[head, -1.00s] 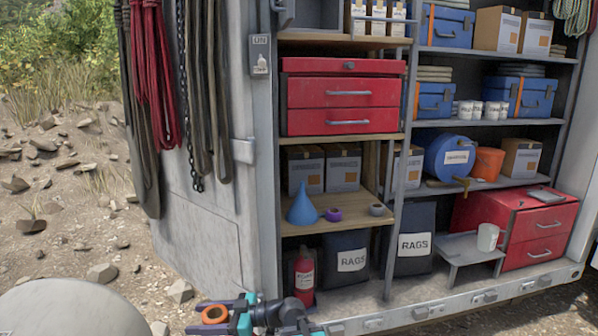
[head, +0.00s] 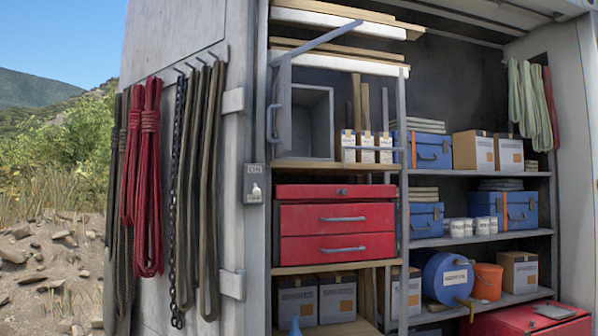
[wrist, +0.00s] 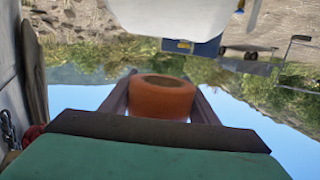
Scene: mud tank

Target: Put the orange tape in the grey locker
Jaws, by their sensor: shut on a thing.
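The orange tape (wrist: 161,97) is a roll held between the two fingers of my gripper (wrist: 162,92), which is shut on it in the wrist view. My gripper and the tape are out of the head view now. The grey locker (head: 312,122) is an open box on the upper left shelf, above the red drawer chest. Its door (head: 282,105) stands swung open at its left side, and its inside looks empty.
A red drawer chest (head: 336,222) sits below the locker. Cartons (head: 365,147) stand just right of it. A grey bar slants above the locker's front, and an upright post stands right of the cartons. Ropes (head: 147,180) hang on the left outer wall.

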